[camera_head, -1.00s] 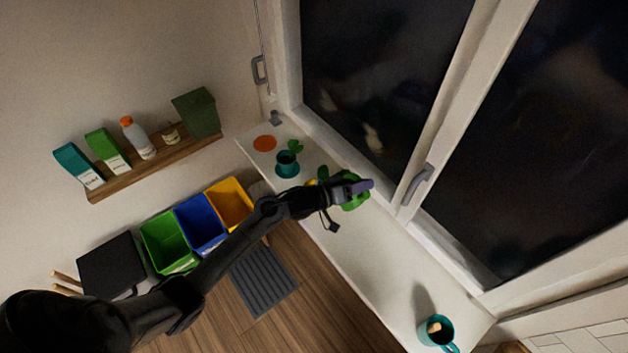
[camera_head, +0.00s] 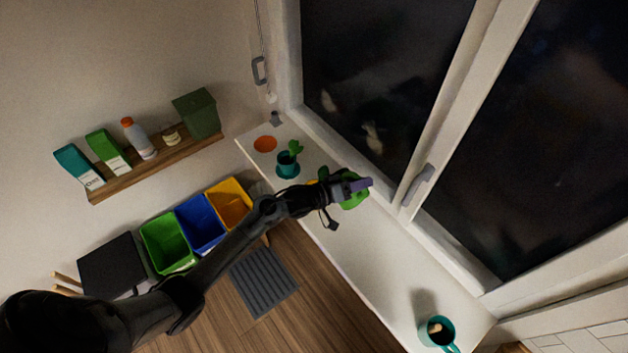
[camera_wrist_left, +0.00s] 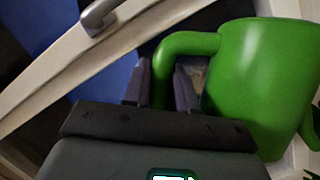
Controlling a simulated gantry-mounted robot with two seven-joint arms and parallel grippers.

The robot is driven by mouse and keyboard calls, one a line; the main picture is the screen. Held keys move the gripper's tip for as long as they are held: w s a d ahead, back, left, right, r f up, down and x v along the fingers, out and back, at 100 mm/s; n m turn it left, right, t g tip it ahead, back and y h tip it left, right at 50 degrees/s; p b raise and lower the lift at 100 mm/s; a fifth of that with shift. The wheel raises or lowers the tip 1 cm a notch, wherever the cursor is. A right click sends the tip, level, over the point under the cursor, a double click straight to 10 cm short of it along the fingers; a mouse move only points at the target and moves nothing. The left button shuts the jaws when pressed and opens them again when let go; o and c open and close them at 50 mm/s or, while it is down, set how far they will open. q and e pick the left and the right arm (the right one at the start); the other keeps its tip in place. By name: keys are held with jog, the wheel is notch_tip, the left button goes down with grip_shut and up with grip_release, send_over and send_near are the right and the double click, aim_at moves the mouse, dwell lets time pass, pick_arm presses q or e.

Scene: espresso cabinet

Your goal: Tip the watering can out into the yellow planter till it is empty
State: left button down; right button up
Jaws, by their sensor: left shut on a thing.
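The green watering can (camera_head: 354,201) is over the window sill, partly behind my left gripper (camera_head: 356,186) in the head view. In the left wrist view, the can (camera_wrist_left: 262,80) fills the right side, and its handle (camera_wrist_left: 192,43) passes between the fingers of my left gripper (camera_wrist_left: 163,88). The gripper is shut on the handle. A small yellow patch (camera_head: 312,182), likely the yellow planter, shows just left of the gripper; my arm hides the rest. Green leaves show beside it. I cannot see any water or the can's spout clearly. My right gripper is not in view.
A teal pot with a plant (camera_head: 287,166) and an orange disc (camera_head: 265,144) are on the far sill (camera_head: 370,265). The window handle (camera_head: 417,185) is close to the right of my gripper. The middle of the sill is clear.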

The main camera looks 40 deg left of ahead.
pick_arm(q)
jog(key=d+f+m+y, duration=0.1)
jog(key=d+f+m, duration=0.2)
jog(key=d+f, duration=0.1)
jog(key=shift+s+d+f+g+y+b, duration=0.15)
jog(key=shift+d+f+g+y+b, duration=0.2)
jog(key=shift+f, duration=0.55)
jog(key=d+f+m+y+b, duration=0.3)
jog(key=d+f, duration=0.3)
jog(key=f, duration=0.4)
jog(key=shift+s+d+f+m+g+b, duration=0.2)
jog(key=shift+d+f+m+g+b, duration=0.2)
jog(key=shift+m+b, duration=0.45)
